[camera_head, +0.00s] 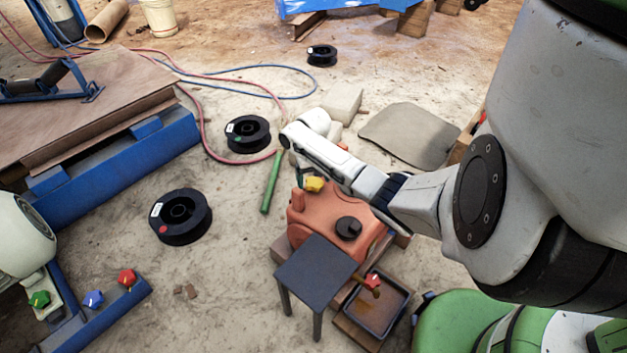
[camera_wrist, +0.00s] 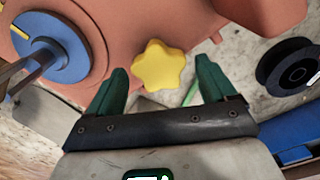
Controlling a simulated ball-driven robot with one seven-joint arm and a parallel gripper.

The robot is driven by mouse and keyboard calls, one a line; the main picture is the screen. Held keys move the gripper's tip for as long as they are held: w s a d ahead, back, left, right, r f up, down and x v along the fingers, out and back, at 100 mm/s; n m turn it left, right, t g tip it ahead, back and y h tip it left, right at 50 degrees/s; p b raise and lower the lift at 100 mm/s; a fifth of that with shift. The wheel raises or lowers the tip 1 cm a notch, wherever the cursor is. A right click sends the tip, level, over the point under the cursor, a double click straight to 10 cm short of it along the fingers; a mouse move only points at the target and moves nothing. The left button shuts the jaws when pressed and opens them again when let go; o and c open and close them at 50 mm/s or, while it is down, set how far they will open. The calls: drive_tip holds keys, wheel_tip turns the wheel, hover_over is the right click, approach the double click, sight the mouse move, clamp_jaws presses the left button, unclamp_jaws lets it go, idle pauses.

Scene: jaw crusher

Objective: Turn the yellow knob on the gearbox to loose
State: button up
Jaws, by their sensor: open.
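The yellow knob (camera_head: 314,184) is star-shaped and sits on the upper left end of the orange gearbox (camera_head: 296,214). In the wrist view the knob (camera_wrist: 159,66) lies ahead of my gripper (camera_wrist: 161,84), between the lines of its two dark green fingers. The fingers are spread apart and empty. I cannot tell whether they touch the knob. The orange gearbox body (camera_wrist: 120,30) fills the top of the wrist view, with a blue round hub (camera_wrist: 62,50) at left.
A dark small table (camera_head: 316,270) and a tray with brown liquid (camera_head: 378,304) stand before the gearbox, with a red knob (camera_head: 372,281) over the tray. Black spools (camera_head: 180,217) lie on the floor at left. A green bar (camera_head: 271,182) lies near the gearbox.

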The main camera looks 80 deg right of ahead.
drive_tip(key=shift+c, duration=0.3)
drive_tip(key=c, duration=1)
drive_tip(key=shift+r, duration=0.1)
